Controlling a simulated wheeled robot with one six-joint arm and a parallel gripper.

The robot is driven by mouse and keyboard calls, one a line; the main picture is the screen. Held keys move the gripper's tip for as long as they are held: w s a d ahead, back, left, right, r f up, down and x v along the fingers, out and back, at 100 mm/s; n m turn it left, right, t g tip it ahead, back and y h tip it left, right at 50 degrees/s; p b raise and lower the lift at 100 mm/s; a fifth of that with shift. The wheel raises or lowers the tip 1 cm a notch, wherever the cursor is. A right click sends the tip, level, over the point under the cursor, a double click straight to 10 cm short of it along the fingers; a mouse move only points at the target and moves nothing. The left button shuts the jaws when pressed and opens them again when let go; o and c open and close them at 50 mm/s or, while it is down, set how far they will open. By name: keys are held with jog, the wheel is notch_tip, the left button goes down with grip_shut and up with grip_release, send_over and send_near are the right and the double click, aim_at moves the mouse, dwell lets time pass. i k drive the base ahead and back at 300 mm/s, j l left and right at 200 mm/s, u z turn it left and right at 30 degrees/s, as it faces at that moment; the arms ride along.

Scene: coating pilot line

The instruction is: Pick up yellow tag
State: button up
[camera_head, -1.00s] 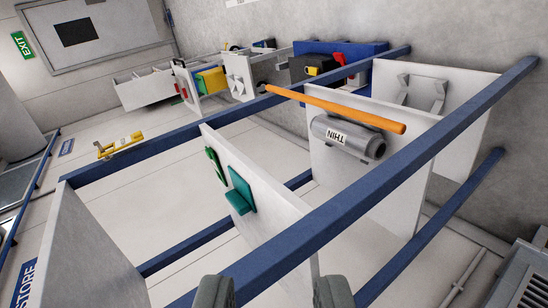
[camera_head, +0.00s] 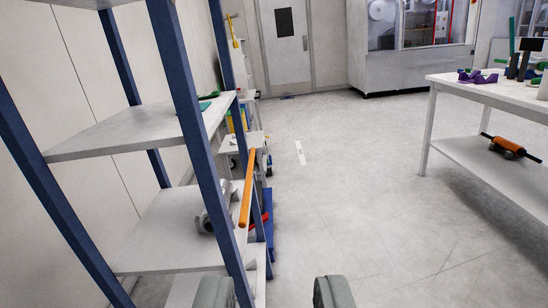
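I cannot make out a clear yellow tag. A small yellow piece (camera_head: 235,40) hangs on or by the far blue rack post in the upper left, too small to identify surely. A second yellow patch (camera_head: 234,122) shows among items behind the near rack.
A blue-post rack (camera_head: 185,110) with white shelves fills the left, holding a grey cylinder (camera_head: 207,222) and an orange rod (camera_head: 247,190). A white table (camera_head: 470,90) with an orange roller (camera_head: 505,146) below stands right. Open floor (camera_head: 330,180) lies between, towards a door (camera_head: 284,45).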

aim_at(235, 45)
jog(key=l+u, duration=0.25)
jog(key=l, duration=0.3)
jog(key=l+u, duration=0.25)
jog(key=l, duration=0.35)
jog(key=i+l+z, duration=0.35)
jog(key=i, duration=0.55)
jog(key=i+z, duration=0.3)
jog(key=i, duration=0.6)
jog(key=i+u, duration=0.2)
jog(key=i, duration=0.25)
jog(key=i+l+u, duration=0.2)
jog(key=i, duration=0.3)
jog(key=i+l+u, duration=0.2)
jog(key=i, duration=0.25)
jog(key=i+l+u, duration=0.2)
jog(key=u, duration=0.25)
jog(key=i+l+u, duration=0.3)
jog(key=u, duration=0.15)
jog(key=i+l+u, duration=0.25)
jog(key=l+u, duration=0.2)
jog(key=i+l+u, duration=0.15)
jog(key=l+u, duration=0.35)
jog(key=j, duration=0.1)
